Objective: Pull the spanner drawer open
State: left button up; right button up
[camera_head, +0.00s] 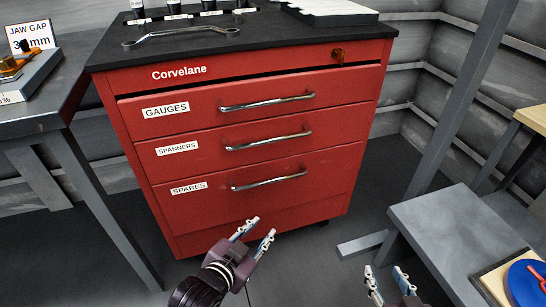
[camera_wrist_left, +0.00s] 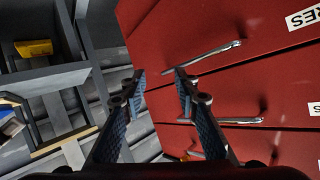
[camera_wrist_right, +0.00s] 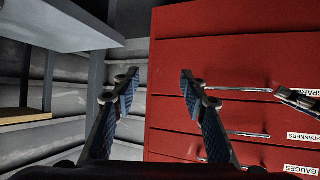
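The red cabinet has a middle drawer labelled SPANNERS (camera_head: 222,153), which looks closed. Its silver bar handle (camera_head: 268,141) is unobstructed in the head view; the handle also shows in the left wrist view (camera_wrist_left: 235,121) and the right wrist view (camera_wrist_right: 247,134). My left gripper (camera_head: 261,229) is open and empty, below and in front of the SPARES drawer handle (camera_head: 268,181), apart from the spanner handle. My right gripper (camera_head: 385,273) is open and empty, low and right of the cabinet.
The GAUGES drawer (camera_head: 205,105) is above, with a dark gap over it. A large spanner (camera_head: 182,36) lies on the black top. A grey bench (camera_head: 432,222) at right holds a blue round item (camera_head: 527,284). Another grey table (camera_head: 40,112) stands left. Floor before the cabinet is clear.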

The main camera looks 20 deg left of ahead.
pick_arm(q)
jog(key=w+a+r+m+t, duration=0.2)
jog(key=w+r+m+t, duration=0.1)
jog(key=w+r+m, duration=0.3)
jog(key=m+t+h+b, duration=0.1)
jog(key=m+t+h, duration=0.15)
jog(key=m, duration=0.85)
send_near(273, 138)
jog(key=w, duration=0.2)
jog(key=shift+w+d+f+t+y, duration=0.3)
jog(key=shift+w+d, duration=0.1)
jog(key=shift+w, duration=0.15)
jog(key=b+x, duration=0.1)
jog(key=x, duration=0.4)
jog(key=shift+w+f, duration=0.1)
jog(key=shift+w, duration=0.25)
jog(key=shift+w+d, duration=0.2)
jog(key=shift+w, duration=0.4)
pick_arm(e)
notch_tip(273, 138, up, 11)
jog(key=w+a+t+y, duration=0.1)
jog(key=w+t, duration=0.1)
jog(key=t, duration=0.2)
jog(key=shift+a+f, duration=0.15)
jog(key=shift+a, duration=0.1)
pick_arm(q)
grip_shut()
